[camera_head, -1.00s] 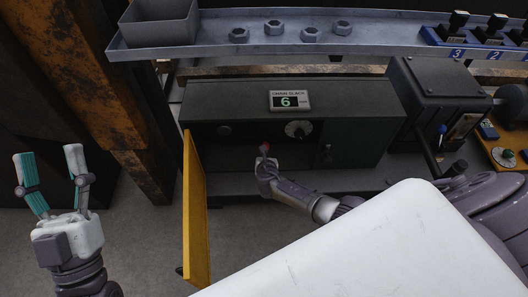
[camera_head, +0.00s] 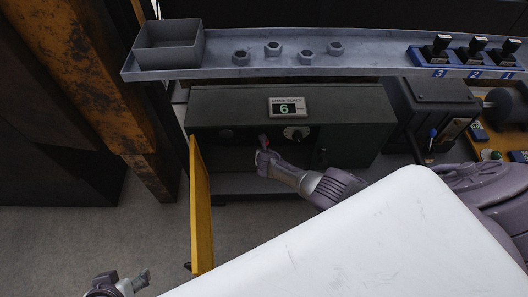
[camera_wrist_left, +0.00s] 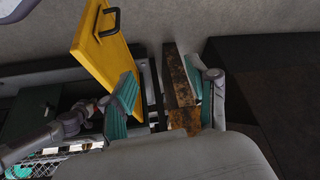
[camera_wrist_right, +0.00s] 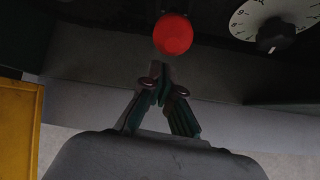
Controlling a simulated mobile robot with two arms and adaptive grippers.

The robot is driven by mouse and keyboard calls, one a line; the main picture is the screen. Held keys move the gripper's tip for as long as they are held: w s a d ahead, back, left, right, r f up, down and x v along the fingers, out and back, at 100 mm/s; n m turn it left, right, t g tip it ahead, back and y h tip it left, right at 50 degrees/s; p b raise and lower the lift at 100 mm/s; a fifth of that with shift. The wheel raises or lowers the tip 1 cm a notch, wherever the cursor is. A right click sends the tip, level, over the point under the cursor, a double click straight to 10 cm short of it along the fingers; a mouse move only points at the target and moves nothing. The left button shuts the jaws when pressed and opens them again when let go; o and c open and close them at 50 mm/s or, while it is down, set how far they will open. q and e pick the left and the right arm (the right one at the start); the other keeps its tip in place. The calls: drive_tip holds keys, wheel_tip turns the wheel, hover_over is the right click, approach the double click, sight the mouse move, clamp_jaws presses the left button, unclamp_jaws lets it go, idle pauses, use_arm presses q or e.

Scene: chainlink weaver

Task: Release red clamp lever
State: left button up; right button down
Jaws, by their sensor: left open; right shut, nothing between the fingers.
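The red clamp lever shows as a round red end (camera_wrist_right: 173,34) in the right wrist view and as a small red spot (camera_head: 263,140) in the head view, inside the dark cabinet's opening. My right gripper (camera_wrist_right: 160,76) is shut and empty, its fingertips just below the red end in the picture. Whether they touch it I cannot tell. The lever's shaft is hidden. My left gripper (camera_wrist_left: 167,100) is open and empty; in the head view only part of it (camera_head: 122,285) shows at the bottom edge.
The cabinet's yellow door (camera_head: 201,215) stands open on the left. A chain slack display (camera_head: 287,108) reads 6, above a white dial (camera_head: 296,133). A grey shelf (camera_head: 375,64) holds nuts, a bin (camera_head: 168,46) and numbered switches. A rusty post (camera_head: 90,70) stands at left.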

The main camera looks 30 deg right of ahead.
use_arm(q)
drive_tip(key=shift+s+a+r+g+p, duration=0.15)
drive_tip(key=shift+s+r+g+p, duration=0.15)
drive_tip(key=shift+s+p, duration=0.15)
drive_tip(key=shift+s+a+r+g+p, duration=0.2)
drive_tip(key=shift+s+g+p, duration=0.15)
drive_tip(key=shift+s, duration=0.25)
drive_tip(key=shift+s+a+r+g+p, duration=0.1)
drive_tip(key=shift+s+r+g+p, duration=0.15)
drive_tip(key=shift+s+p, duration=0.2)
use_arm(e)
drive_tip(key=shift+w+r, duration=0.25)
drive_tip(key=shift+r, duration=0.75)
use_arm(q)
drive_tip(key=shift+x, duration=0.8)
use_arm(e)
drive_tip(key=shift+w+d+r, duration=0.15)
drive_tip(key=shift+w, duration=0.05)
use_arm(q)
drive_tip(key=shift+s, duration=0.1)
use_arm(e)
drive_tip(key=v, duration=1.2)
drive_tip(key=shift+s+f, duration=0.25)
drive_tip(key=shift+s, duration=0.05)
